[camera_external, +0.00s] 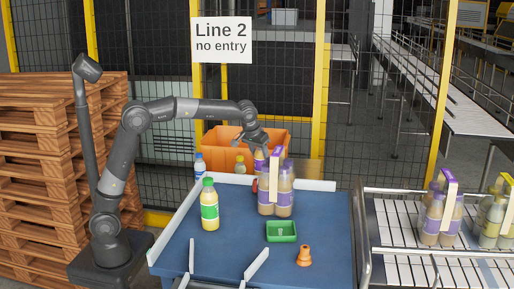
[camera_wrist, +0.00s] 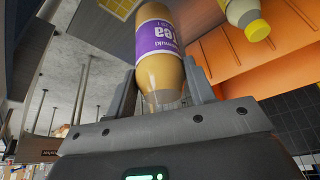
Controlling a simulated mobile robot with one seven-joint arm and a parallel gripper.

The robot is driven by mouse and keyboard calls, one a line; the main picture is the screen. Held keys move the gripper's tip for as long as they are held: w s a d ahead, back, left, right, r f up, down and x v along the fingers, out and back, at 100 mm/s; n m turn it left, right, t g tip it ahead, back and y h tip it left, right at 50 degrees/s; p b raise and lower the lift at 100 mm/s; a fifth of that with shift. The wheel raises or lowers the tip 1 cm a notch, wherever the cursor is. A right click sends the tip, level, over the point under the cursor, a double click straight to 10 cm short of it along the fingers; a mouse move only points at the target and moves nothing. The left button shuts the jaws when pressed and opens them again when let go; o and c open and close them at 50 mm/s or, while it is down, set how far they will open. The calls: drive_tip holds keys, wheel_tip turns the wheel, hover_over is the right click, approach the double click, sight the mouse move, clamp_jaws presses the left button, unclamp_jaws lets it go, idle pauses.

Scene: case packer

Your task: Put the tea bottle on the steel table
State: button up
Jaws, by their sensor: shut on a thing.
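The tea bottle (camera_wrist: 160,50), tan with a purple label that reads "tea", is between the jaws of my gripper (camera_wrist: 160,88) in the wrist view. My gripper (camera_external: 254,142) is shut on it. In the outside view the held bottle (camera_external: 260,160) is above the far part of the blue table, partly hidden behind a pack of similar purple-labelled bottles (camera_external: 275,203). I cannot make out a steel table for certain; a blue-topped table (camera_external: 328,215) stands in front of my arm, with a metal roller conveyor (camera_external: 400,256) to its right.
On the blue table are a yellow bottle with a green label (camera_external: 209,208), a green tray (camera_external: 281,231) and an orange cone-like piece (camera_external: 304,256). White rails edge it. An orange bin (camera_external: 216,139) stands behind. Bottle packs (camera_external: 438,222) sit on the conveyor. A mesh fence closes the back.

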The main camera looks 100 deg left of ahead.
drive_tip(key=shift+s+x, duration=0.2)
drive_tip(key=shift+x, duration=0.85)
drive_tip(key=s+a+f, duration=0.1)
drive_tip(key=a+f, duration=0.9)
drive_tip(key=f, duration=0.1)
drive_tip(key=shift+s+a, duration=0.4)
drive_tip(key=o, duration=1.2)
drive_tip(key=shift+f, duration=0.1)
drive_tip(key=shift+c, duration=0.2)
drive_tip(key=v, duration=1.2)
drive_tip(key=shift+d+r, duration=0.15)
drive_tip(key=shift+r, duration=0.05)
